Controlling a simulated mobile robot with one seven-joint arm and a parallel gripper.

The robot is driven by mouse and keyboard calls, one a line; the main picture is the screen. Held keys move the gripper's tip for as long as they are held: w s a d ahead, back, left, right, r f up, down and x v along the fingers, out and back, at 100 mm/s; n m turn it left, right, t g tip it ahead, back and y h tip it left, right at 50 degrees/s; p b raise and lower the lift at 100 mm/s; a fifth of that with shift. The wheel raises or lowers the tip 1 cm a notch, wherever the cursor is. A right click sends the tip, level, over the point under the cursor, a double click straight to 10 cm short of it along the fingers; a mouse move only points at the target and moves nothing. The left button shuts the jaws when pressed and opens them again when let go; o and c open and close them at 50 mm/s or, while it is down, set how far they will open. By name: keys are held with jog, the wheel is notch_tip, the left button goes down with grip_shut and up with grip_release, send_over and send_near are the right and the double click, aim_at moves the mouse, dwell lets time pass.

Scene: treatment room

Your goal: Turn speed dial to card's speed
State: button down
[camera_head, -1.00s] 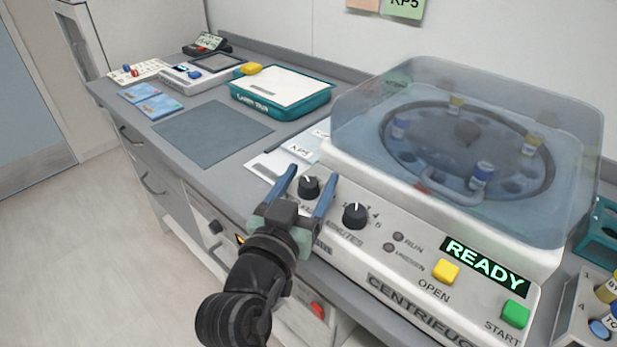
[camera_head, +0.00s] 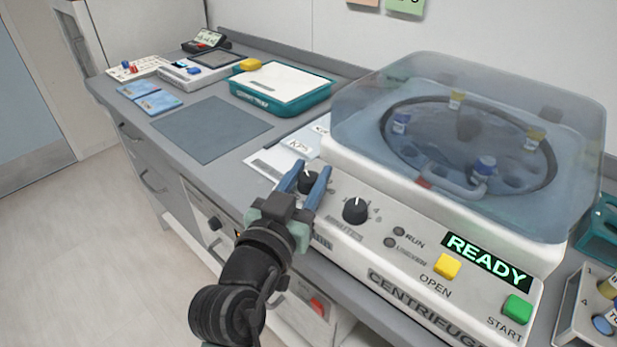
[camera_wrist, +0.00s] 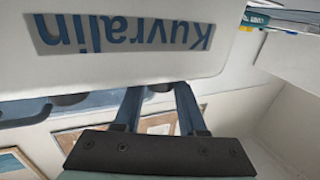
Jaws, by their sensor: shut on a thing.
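The centrifuge (camera_head: 340,205) stands at the counter's front right with its clear lid down. Its left black dial (camera_head: 308,184) sits between the two blue fingers of my gripper (camera_head: 311,172), which is shut on it. The fingers partly hide this dial and its printed scale. A second black dial (camera_head: 355,211), marked MINUTES, stands free to the right, its white line pointing roughly up. A paper card (camera_head: 299,146), its writing too small to read surely, lies behind the gripped dial. In the wrist view my gripper (camera_wrist: 158,88) points at the casing, with an upside-down "Kuvralin" label (camera_wrist: 120,33).
The lit READY display (camera_head: 487,262), yellow OPEN button (camera_head: 447,266) and green START button (camera_head: 517,308) are on the panel's right. A teal-rimmed tray (camera_head: 285,108) and a grey mat (camera_head: 210,129) lie to the left. A tube rack (camera_head: 590,310) stands at right.

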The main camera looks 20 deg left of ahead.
jog(key=h+b, duration=0.1)
jog(key=b, duration=0.1)
jog(key=m+h+b, duration=0.1)
jog(key=b, duration=0.1)
jog(key=shift+f+m+h, duration=0.3)
jog(key=shift+f, duration=0.05)
jog(key=m+h+b, duration=0.1)
jog(key=h+b, duration=0.1)
jog(key=shift+a+g+b, duration=0.1)
jog(key=shift+g+b, duration=0.2)
jog(key=shift+b, duration=0.05)
jog(key=m+g+h+b, duration=0.1)
jog(key=m+h+b, duration=0.1)
jog(key=h, duration=0.1)
jog(key=shift+r+m+b, duration=0.15)
jog(key=shift+m+b, duration=0.15)
jog(key=shift+b, duration=0.1)
jog(key=shift+r+m+g+h+b, duration=0.15)
jog(key=shift+m+g+h+b, duration=0.85)
jog(key=shift+h, duration=0.7)
jog(key=c, duration=0.5)
grip_release()
